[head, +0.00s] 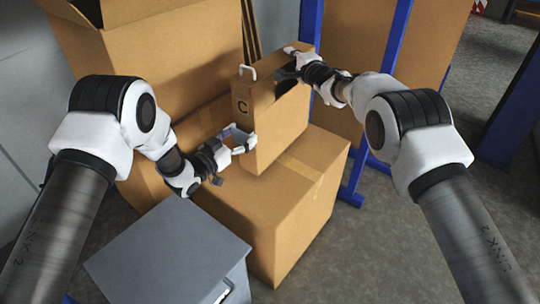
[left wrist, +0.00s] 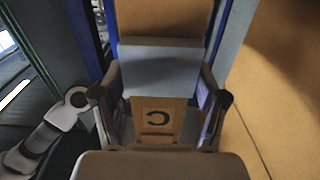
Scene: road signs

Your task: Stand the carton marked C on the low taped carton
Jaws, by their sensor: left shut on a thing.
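The carton marked C (head: 283,125) is tall, brown and upright, with a white handle on top and a black C on its narrow face. It is over the low taped carton (head: 255,210), its lower edge at the top face; a small gap cannot be ruled out. My left gripper (head: 240,146) is shut on the carton marked C, low on the C face. In the left wrist view the C face (left wrist: 156,121) shows between the fingers. My right gripper (head: 289,63) is at the carton's upper far edge; its fingers are partly hidden.
A grey cabinet (head: 165,258) stands in front, left of the low carton. Large brown cartons (head: 170,60) are stacked behind at the left. Blue rack posts (head: 384,80) and a big carton (head: 345,45) stand behind at the right. Bare floor (head: 400,235) lies at the right.

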